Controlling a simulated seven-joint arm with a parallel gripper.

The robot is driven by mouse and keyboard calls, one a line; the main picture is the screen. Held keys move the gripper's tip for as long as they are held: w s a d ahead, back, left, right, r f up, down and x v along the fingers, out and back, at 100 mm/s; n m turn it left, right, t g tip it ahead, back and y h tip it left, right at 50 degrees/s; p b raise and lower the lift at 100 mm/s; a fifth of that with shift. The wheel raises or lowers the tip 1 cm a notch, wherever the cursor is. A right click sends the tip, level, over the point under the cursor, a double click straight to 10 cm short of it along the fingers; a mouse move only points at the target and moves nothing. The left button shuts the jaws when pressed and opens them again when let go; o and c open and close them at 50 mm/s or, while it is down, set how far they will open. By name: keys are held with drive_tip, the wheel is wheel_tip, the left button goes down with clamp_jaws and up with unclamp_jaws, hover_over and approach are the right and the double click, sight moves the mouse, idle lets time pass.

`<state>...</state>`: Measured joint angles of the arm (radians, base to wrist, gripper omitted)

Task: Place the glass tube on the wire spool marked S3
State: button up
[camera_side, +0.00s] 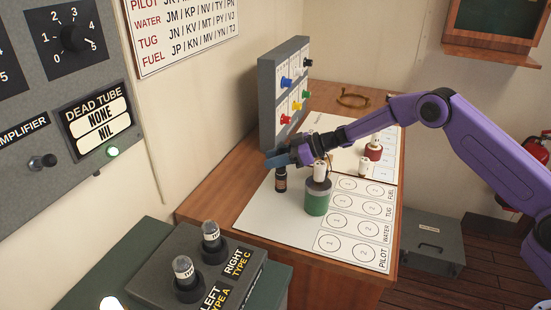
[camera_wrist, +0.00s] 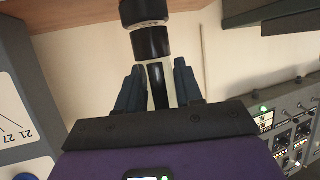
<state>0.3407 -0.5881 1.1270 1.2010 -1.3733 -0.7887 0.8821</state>
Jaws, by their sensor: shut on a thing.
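My gripper (camera_side: 275,160) is low over the near-left part of the white mat, its blue-grey fingers pointing left. In the wrist view its fingers (camera_wrist: 158,88) are shut on a slim dark and pale piece, with black cylindrical parts beyond them. This seems to be the dark tube-like thing (camera_side: 281,180) that shows just under the fingers in the side view. I cannot tell whether it touches the mat. A green spool (camera_side: 316,203) with a dark top and white core stands just right of it. A red spool (camera_side: 373,154) stands farther back. No S3 mark is readable.
The mat (camera_side: 255,215) has rows of numbered circles marked FUEL, TUG, WATER and PILOT. A grey panel with coloured plugs (camera_side: 286,85) rises behind the gripper. A small white cylinder (camera_side: 363,166) stands near the red spool. Two tubes (camera_side: 183,268) sit in the front socket box.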

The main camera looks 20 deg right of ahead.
drive_tip(key=shift+f, duration=0.25)
drive_tip(key=o, duration=1)
drive_tip(key=shift+o, duration=0.2)
drive_tip(key=shift+r, duration=0.15)
drive_tip(key=shift+d+r, duration=0.1)
drive_tip(key=shift+d, duration=0.1)
drive_tip(key=v, duration=1.1)
drive_tip(key=shift+s+d, duration=0.25)
drive_tip(key=shift+a+r, duration=0.1)
drive_tip(key=shift+r, duration=0.1)
